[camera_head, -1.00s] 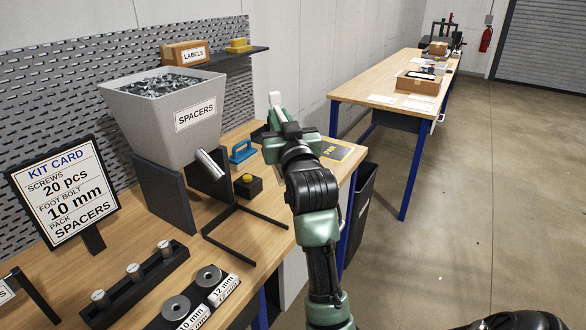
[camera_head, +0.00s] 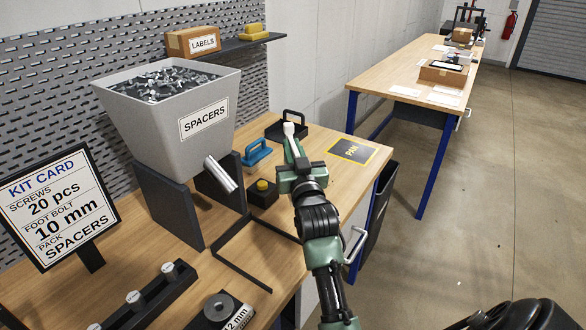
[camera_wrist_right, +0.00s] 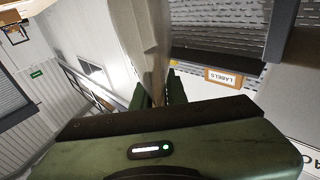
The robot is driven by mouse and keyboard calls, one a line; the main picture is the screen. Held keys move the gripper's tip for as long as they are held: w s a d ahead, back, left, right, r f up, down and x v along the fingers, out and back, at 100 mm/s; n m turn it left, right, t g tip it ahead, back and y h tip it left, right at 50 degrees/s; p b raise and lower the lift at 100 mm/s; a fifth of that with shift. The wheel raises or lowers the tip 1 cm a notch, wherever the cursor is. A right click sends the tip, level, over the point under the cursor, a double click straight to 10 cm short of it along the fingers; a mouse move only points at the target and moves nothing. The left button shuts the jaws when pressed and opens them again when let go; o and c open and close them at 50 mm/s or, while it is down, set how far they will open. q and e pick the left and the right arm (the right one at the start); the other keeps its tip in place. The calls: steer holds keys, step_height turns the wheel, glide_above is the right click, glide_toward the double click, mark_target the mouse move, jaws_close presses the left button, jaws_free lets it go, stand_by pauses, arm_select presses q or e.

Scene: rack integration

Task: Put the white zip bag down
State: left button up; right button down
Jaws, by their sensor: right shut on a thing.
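My right gripper (camera_head: 289,150) is shut on the white zip bag (camera_head: 289,130), over the back right part of the workbench. Only a small pale end of the bag shows in the head view, above the gripper. In the right wrist view the bag (camera_wrist_right: 147,35) is a pale, blurred strip rising between the two dark green fingers. I cannot tell whether the bag touches anything below it. My left gripper is not in view.
A black handled tray (camera_head: 302,135) stands behind the bag. Nearby are a blue handled item (camera_head: 257,153), a black box with a yellow button (camera_head: 262,193) and a yellow-edged PAN mat (camera_head: 352,151). The SPACERS hopper (camera_head: 170,120) stands left. A second table (camera_head: 405,72) is behind.

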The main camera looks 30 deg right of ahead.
steer(key=shift+s+a+f, duration=0.1)
steer(key=shift+f, duration=0.7)
step_height(320, 180, down, 4)
steer(key=shift+r, duration=0.25)
steer(key=shift+f, duration=0.4)
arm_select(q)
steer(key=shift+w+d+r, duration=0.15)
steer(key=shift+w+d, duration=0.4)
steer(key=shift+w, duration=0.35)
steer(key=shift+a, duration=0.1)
arm_select(e)
steer(key=shift+f, duration=0.1)
steer(key=c, duration=1.4)
jaws_free()
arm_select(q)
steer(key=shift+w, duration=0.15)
